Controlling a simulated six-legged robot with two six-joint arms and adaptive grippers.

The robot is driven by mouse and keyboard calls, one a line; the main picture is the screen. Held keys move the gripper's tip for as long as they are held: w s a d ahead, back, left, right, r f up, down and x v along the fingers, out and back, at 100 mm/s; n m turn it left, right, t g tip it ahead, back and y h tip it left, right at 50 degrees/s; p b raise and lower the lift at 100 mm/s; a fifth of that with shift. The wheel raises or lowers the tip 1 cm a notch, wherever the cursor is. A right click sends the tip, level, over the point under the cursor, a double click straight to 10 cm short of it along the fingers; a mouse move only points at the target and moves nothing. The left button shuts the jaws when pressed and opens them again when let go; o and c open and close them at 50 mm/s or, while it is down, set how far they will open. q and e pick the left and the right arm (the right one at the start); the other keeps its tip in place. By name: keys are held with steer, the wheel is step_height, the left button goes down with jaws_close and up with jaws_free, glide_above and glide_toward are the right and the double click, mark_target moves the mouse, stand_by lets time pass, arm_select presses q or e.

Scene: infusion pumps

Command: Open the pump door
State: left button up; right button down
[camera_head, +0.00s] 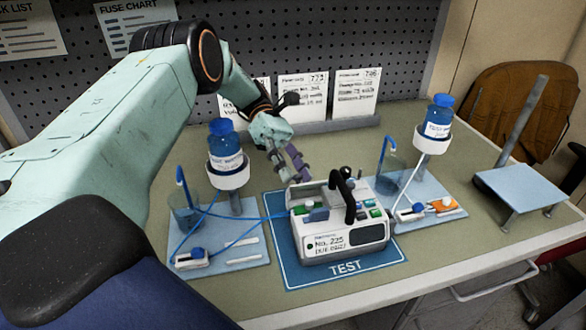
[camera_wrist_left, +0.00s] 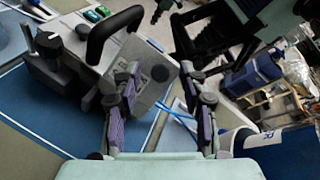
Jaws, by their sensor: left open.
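The white infusion pump (camera_head: 345,245), labelled No. 225, stands upright on the blue TEST mat (camera_head: 300,270). It has a black carrying handle (camera_head: 342,190), green buttons and a grey recessed section at its upper left. I cannot clearly tell the door's position. My left gripper (camera_head: 289,164) is behind the pump's upper left, pointing down, with its fingers close to the back edge. In the left wrist view my left gripper (camera_wrist_left: 160,112) is open and empty, and the pump (camera_wrist_left: 140,62) lies just beyond the fingers, with its handle (camera_wrist_left: 112,30) at upper left.
Blue bottles in white holders stand left (camera_head: 225,145) and right (camera_head: 436,120) of the pump. Blue tubes run from the left tray (camera_head: 215,262). The right tray (camera_head: 445,212) holds an orange-and-white part. Cards (camera_head: 303,97) stand behind. An angled stand (camera_head: 520,185) is at far right.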

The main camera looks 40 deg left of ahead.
arm_select(q)
step_height(320, 180, up, 10)
stand_by(0.6)
stand_by(0.4)
